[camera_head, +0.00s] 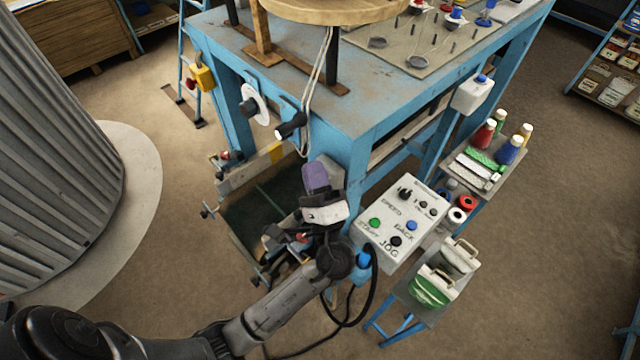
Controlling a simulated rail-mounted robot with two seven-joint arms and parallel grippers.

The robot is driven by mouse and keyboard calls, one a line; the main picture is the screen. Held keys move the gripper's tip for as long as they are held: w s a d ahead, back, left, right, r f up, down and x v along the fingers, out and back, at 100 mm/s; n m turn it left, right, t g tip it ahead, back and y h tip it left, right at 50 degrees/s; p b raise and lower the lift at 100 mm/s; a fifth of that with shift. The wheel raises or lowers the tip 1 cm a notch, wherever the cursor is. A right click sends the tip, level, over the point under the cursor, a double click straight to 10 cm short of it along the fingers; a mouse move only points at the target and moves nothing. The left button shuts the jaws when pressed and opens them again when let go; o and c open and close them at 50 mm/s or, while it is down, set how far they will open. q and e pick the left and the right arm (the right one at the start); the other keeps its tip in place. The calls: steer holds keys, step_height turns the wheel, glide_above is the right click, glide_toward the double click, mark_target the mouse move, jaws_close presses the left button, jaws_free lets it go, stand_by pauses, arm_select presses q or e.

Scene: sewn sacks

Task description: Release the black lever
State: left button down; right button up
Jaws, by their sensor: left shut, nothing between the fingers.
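A short black handle (291,126), which looks like the black lever, sticks out from the near side of the blue machine table (345,110). My left arm comes in from the bottom left. My left gripper (317,179) is shut and empty, a little below and to the right of the black handle, with a visible gap between them. The gripper partly covers the table's front leg and the dark tray behind it. My right gripper is not in view.
A white control box (398,222) with knobs and buttons stands close right of my gripper. A black knob on a white disc (254,104) is left of the handle. A dark green tray (262,212) lies below.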

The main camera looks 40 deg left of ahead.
mark_target(302, 126)
arm_select(q)
steer(key=p+x, duration=0.2)
steer(key=x, duration=0.3)
steer(key=shift+r, duration=0.2)
steer(key=shift+w+a+r+p, duration=0.2)
steer(key=shift+w+a+p, duration=0.15)
steer(key=shift+a+p, duration=0.2)
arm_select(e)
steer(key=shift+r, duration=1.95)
arm_select(q)
steer(key=shift+r, duration=0.1)
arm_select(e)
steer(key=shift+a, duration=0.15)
